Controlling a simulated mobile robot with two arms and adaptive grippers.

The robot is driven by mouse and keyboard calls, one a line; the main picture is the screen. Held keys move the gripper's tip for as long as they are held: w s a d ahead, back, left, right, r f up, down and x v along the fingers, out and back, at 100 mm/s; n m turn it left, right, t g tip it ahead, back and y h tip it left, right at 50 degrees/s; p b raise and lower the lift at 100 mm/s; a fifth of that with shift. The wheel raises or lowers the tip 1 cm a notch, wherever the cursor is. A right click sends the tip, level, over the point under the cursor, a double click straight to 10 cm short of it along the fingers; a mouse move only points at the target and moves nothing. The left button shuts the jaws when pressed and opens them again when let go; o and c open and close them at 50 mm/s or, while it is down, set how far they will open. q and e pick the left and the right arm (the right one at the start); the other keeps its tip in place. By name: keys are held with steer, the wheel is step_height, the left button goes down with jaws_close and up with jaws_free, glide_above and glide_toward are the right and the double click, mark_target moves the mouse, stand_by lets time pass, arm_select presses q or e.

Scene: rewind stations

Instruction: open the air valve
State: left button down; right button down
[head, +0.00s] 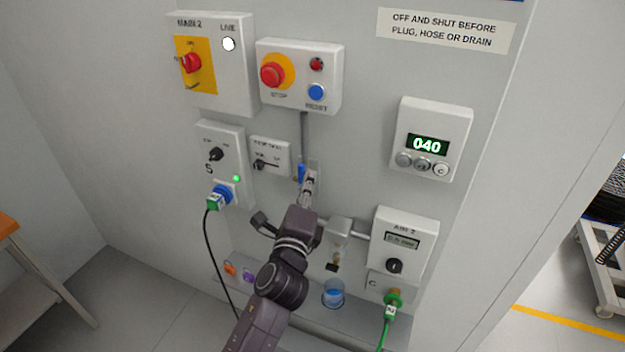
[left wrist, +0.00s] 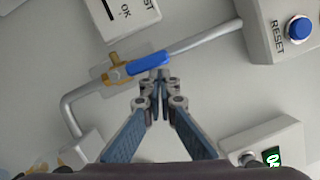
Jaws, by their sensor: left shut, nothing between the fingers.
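The air valve shows in the left wrist view as a brass body (left wrist: 117,72) on a grey pipe, with a blue lever (left wrist: 149,63). The lever lies roughly along the pipe. In the head view the blue lever (head: 301,172) shows just above my left gripper (head: 309,180), which hides most of the valve body. My left gripper is shut and empty. In the left wrist view its fingertips (left wrist: 160,84) are close below the lever; I cannot tell whether they touch it. My right gripper is not in view.
A ledge below holds a blue cup (head: 333,293).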

arm_select(q)
steer(key=shift+w+a+r, duration=0.1)
steer(key=shift+a+r, duration=0.1)
steer(key=shift+a, duration=0.05)
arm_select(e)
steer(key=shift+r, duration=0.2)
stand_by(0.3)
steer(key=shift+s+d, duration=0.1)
